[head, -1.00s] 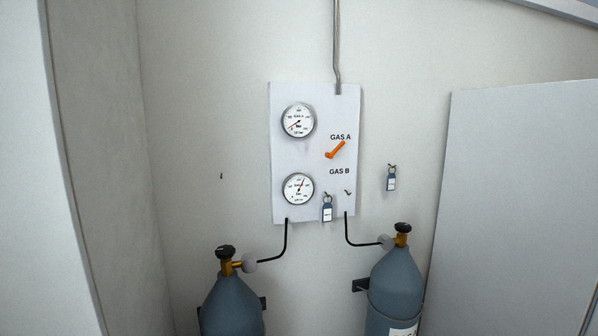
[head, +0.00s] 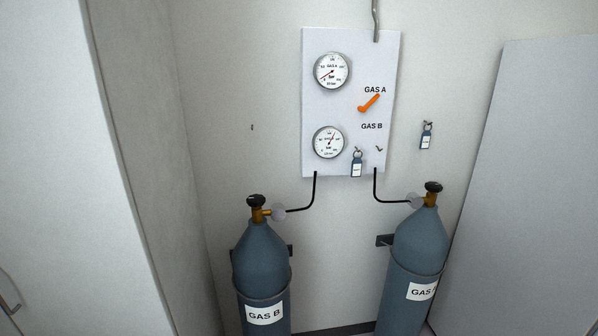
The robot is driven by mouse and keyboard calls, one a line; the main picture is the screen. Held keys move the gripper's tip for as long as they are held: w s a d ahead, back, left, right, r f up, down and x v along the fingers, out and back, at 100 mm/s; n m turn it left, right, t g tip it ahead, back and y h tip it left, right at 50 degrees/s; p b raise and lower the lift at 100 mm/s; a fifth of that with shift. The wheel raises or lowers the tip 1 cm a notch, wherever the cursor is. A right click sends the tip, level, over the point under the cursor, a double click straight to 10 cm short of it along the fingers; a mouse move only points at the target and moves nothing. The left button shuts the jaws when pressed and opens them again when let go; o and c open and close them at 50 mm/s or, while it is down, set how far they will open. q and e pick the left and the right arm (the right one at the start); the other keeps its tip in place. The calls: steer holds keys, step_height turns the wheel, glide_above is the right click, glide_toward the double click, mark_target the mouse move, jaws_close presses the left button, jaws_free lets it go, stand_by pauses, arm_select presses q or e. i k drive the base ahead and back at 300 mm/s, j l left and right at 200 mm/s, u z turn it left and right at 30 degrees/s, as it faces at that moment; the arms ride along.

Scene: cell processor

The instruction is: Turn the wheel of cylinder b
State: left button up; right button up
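The cylinder labelled GAS B (head: 262,270) is blue-grey and stands upright at the lower middle left. Its black wheel (head: 257,201) sits on top of a brass valve (head: 258,214). A second blue-grey cylinder (head: 419,245) stands to its right, with its own black wheel (head: 433,187); its label reads GAS, with the letter hard to read. Neither of my grippers is in view.
A white wall panel (head: 312,110) carries two gauges, an orange handle (head: 370,103) and a hanging key tag (head: 357,168). Another tag (head: 426,136) hangs to the right. Grey panels flank the cylinders left and right. Black hoses join the valves and panel.

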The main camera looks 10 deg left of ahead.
mark_target(255, 201)
steer(key=i+j, duration=0.15)
steer(key=i, duration=0.3)
steer(key=i+j+u, duration=0.1)
steer(key=i, duration=0.35)
steer(key=j+u, duration=0.1)
steer(key=u, duration=1.35)
